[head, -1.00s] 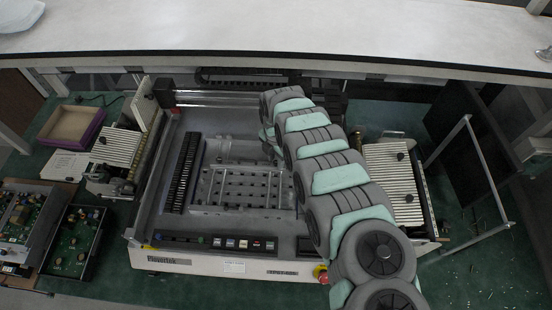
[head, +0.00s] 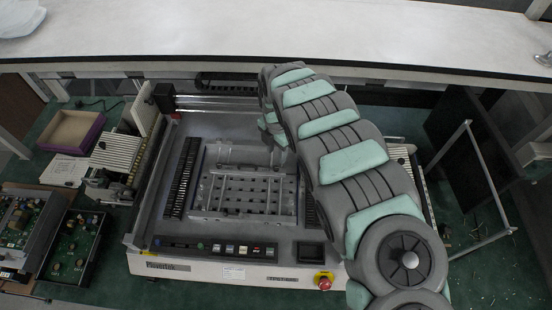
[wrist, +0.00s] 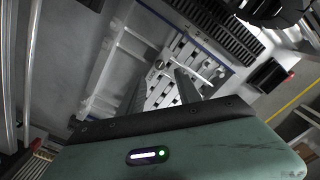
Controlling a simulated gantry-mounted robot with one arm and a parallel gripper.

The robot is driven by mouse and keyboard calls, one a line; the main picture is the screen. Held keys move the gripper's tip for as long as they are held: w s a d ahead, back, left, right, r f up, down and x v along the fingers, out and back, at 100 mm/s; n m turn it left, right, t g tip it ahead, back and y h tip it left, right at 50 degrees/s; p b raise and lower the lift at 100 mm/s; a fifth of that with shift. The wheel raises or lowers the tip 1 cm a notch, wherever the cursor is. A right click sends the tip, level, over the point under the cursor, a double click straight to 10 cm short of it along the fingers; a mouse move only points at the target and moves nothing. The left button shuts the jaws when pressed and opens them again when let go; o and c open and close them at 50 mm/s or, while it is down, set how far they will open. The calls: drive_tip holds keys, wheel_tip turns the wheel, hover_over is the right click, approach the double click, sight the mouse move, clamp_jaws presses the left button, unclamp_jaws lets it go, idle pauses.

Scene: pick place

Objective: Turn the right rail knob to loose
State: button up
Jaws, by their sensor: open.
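The machine's slotted metal fixture plate (head: 245,194) lies inside the open bay, left of my arm in the head view. It also shows in the wrist view (wrist: 190,62), tilted. A small round feature, possibly a knob, shows near the plate's edge just beyond my fingers. I cannot tell whether it is the right rail knob. My gripper (wrist: 160,79) is open, with its two dark fingers apart over the plate and nothing seen between them. Contact cannot be judged. In the head view my arm hides the fingers and the right side of the bay.
A dark toothed strip (head: 182,177) runs along the bay's left side. Buttons and a red emergency stop (head: 323,281) line the front panel. Circuit boards (head: 75,245) and a purple-edged tray (head: 72,132) lie left. A white shelf (head: 270,38) spans the back.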

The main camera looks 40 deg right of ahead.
drive_tip(key=shift+r, duration=1.55)
